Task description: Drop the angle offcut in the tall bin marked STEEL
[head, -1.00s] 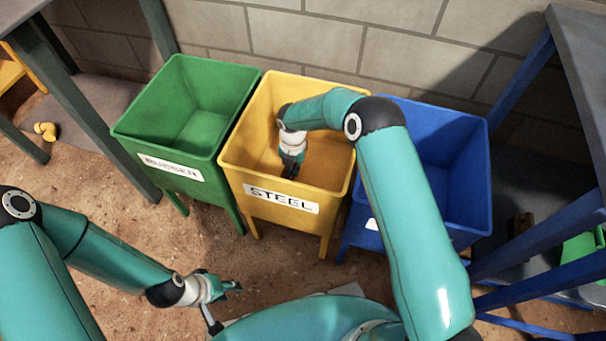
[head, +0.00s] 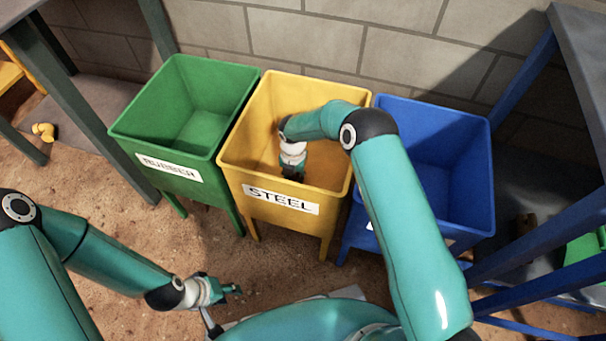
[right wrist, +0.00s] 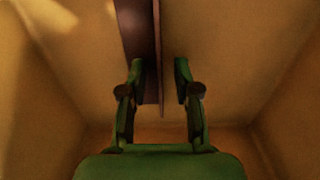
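The tall yellow bin marked STEEL (head: 283,200) stands between a green and a blue bin. My right gripper (head: 292,176) reaches down inside it. In the right wrist view my right gripper (right wrist: 161,85) has its fingers apart. The angle offcut (right wrist: 140,25), a dark brown metal piece, lies between and beyond them, inside the yellow walls. A gap shows between the offcut and the right-hand finger; contact with the left-hand finger is unclear. The offcut is not clear in the head view. My left gripper (head: 232,290) hangs low above the sandy ground, with no object visible in it.
The green bin (head: 170,172) is labelled RUBBER. The blue bin (head: 465,190) stands right of the yellow one. A block wall (head: 300,40) is behind them. Table frames stand left and right. A small yellow object (head: 44,131) lies at the left.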

